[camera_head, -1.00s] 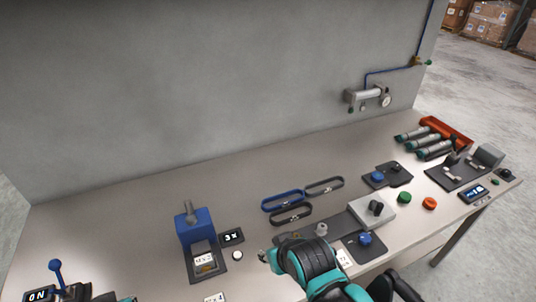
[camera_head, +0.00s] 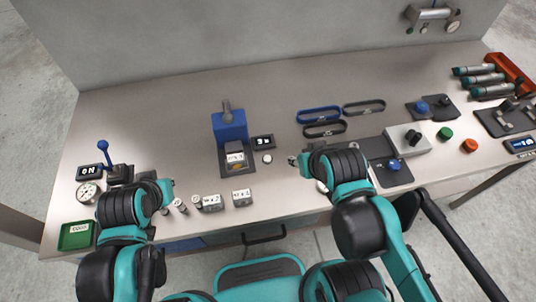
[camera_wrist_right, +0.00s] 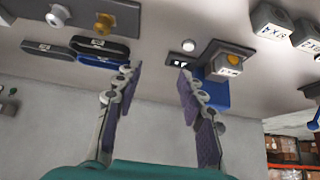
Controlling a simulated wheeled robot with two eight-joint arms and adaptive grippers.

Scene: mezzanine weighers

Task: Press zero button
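A small round white button (camera_head: 267,159) sits on the bench beside a small dark display (camera_head: 262,142), whose reading is too small to be sure of. The blue weigher (camera_head: 230,127) stands just left of them. My right gripper (camera_head: 294,160) is a little to the right of the button, apart from it. In the right wrist view, which is upside down, its fingers (camera_wrist_right: 158,72) are spread and empty, and the white button (camera_wrist_right: 188,45) shows beyond them, toward the finger at right. My left gripper (camera_head: 168,188) is at the left of the bench; its fingers are unclear.
A marked block (camera_head: 236,160) sits on the weigher's dark base. More marked blocks (camera_head: 242,197) and small metal weights (camera_head: 180,206) lie at the front. Blue and black loops (camera_head: 319,115) lie behind my right gripper. A grey box with a black knob (camera_head: 408,140) stands to the right.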

